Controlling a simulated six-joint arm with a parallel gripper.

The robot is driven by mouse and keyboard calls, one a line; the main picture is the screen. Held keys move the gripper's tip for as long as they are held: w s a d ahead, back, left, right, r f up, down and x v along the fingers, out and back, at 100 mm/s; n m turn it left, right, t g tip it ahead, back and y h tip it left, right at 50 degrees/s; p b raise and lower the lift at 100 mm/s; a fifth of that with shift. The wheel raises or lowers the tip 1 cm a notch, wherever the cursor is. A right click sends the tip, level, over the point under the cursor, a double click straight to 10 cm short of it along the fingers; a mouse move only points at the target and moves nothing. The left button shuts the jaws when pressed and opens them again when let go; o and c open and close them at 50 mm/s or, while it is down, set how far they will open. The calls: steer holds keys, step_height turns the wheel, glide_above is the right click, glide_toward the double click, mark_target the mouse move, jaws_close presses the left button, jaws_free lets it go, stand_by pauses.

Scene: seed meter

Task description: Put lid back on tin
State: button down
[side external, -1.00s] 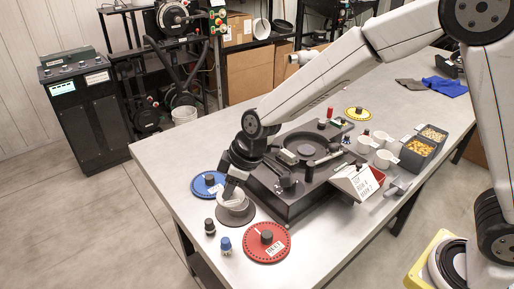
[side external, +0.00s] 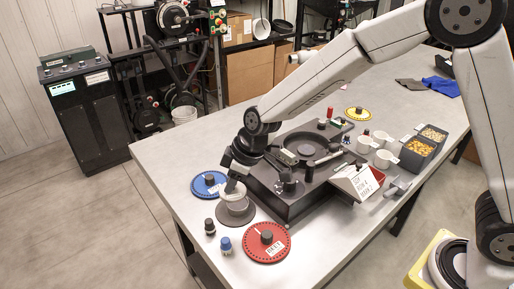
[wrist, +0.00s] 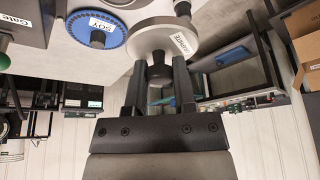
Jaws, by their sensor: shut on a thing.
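My gripper (wrist: 160,66) is shut on the dark knob of a round pale grey lid (wrist: 160,36) with a white label ending in "HITE". The tin's inside is hidden.
A blue disc (side external: 208,184), also in the wrist view (wrist: 97,34) labelled "SOY", lies behind the tin. A red disc (side external: 266,242) and two small knobbed pieces (side external: 225,244) lie in front. The dark seed meter (side external: 290,200) stands close on the right.

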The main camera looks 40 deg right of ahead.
steer(key=shift+m, duration=0.4)
steer(key=w+d, duration=0.1)
steer(key=w+d+f, duration=0.2)
steer(key=shift+w+d, duration=0.35)
steer(key=shift+f, duration=0.1)
steer(key=shift+f, duration=3.1)
steer(key=shift+f, duration=0.15)
jaws_free()
stand_by(0.4)
